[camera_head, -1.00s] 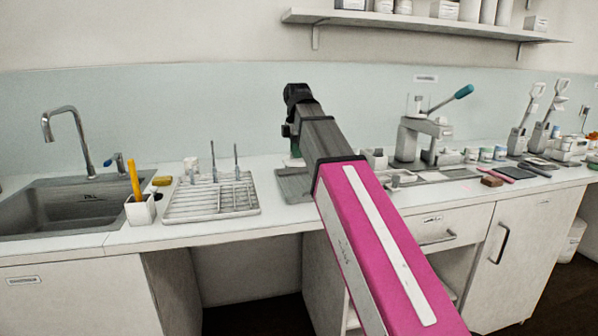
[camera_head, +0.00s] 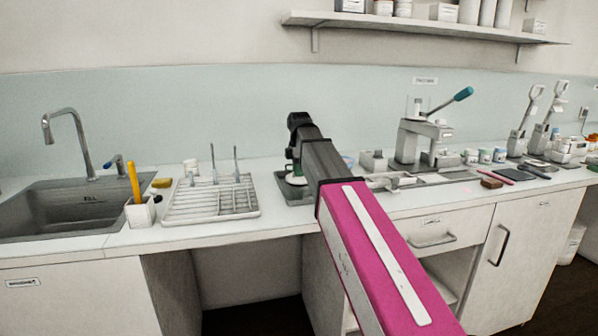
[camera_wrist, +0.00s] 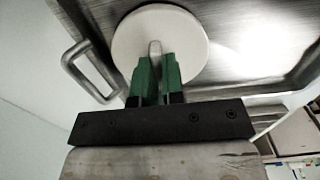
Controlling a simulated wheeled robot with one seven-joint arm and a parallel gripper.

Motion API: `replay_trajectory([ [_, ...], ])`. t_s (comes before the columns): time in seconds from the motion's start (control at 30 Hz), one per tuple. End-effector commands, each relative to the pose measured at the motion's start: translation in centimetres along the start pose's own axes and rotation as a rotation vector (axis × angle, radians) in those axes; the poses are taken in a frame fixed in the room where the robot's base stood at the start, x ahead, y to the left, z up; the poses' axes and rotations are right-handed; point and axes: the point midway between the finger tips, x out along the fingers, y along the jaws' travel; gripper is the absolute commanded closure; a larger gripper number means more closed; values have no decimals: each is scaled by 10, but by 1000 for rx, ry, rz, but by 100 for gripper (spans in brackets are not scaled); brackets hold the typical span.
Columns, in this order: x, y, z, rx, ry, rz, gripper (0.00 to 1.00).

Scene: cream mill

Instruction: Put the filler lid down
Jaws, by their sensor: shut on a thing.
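The filler lid is a round white disc with a small upright knob. In the wrist view the lid (camera_wrist: 185,28) fills the upper middle, and my gripper (camera_wrist: 157,68) has its green fingers closed on the knob. In the head view the white lid (camera_head: 296,180) shows as a small patch under my gripper (camera_head: 295,168), partly hidden by my arm. A grey metal tray (camera_head: 291,199) on the counter lies beneath it, and the tray's metal floor (camera_wrist: 245,60) shows around the lid in the wrist view. I cannot tell whether the lid touches the tray.
A white drying rack (camera_head: 212,205) with upright tools stands left of the tray. Beyond it are a white holder (camera_head: 141,212) and a sink (camera_head: 70,210). A lever press (camera_head: 420,140) stands to the right. A tray handle (camera_wrist: 85,70) is near the lid.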

Motion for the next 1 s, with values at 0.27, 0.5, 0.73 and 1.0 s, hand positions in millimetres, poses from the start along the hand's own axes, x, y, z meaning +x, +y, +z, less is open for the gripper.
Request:
replay_trajectory([
  [0.27,1,0,0,0,0,1,100],
  [0.5,3,0,0,0,0,1,65],
  [0.73,2,0,0,0,0,1,65],
  [1.0,-27,2,0,0,0,3,65],
])
